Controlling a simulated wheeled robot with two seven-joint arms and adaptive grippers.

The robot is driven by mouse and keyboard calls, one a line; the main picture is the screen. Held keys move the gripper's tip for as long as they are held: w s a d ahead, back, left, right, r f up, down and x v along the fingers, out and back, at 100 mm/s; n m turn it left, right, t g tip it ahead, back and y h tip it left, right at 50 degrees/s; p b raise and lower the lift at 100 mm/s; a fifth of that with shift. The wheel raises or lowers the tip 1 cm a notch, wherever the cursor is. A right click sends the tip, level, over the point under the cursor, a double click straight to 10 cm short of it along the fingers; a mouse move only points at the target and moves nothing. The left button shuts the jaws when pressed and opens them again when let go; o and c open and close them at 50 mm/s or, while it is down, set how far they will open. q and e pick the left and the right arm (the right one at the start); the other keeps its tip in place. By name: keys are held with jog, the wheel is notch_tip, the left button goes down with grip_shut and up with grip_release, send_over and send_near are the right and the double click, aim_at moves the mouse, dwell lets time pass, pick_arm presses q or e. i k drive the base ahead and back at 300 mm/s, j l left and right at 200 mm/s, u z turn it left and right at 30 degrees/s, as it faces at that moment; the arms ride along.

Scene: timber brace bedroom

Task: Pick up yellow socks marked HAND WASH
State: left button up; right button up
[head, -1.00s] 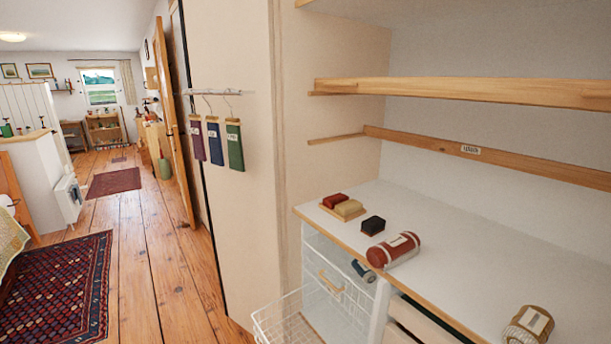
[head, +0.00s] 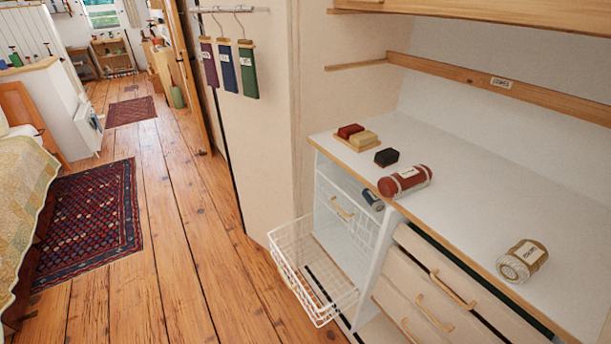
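A mustard-tan rolled bundle (head: 522,260) with a pale label band lies on the white counter (head: 450,220), toward its right front. It looks like rolled socks, but its label is too small to read. A red-brown roll (head: 404,181) with a pale label lies further left, near the counter's front edge. A dark blue-grey roll (head: 373,199) with a pale band sits below the counter, at the upper wire basket. Neither of my grippers shows in the head view.
A wooden tray (head: 357,146) with red and yellow blocks and a black block (head: 386,157) stand on the counter. A wire basket (head: 314,270) juts out below, beside drawers (head: 440,290). A shelf (head: 480,15) hangs above. The wooden floor at left is mostly clear around a patterned rug (head: 90,222).

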aim_at(525, 258)
jog(key=z, duration=1.55)
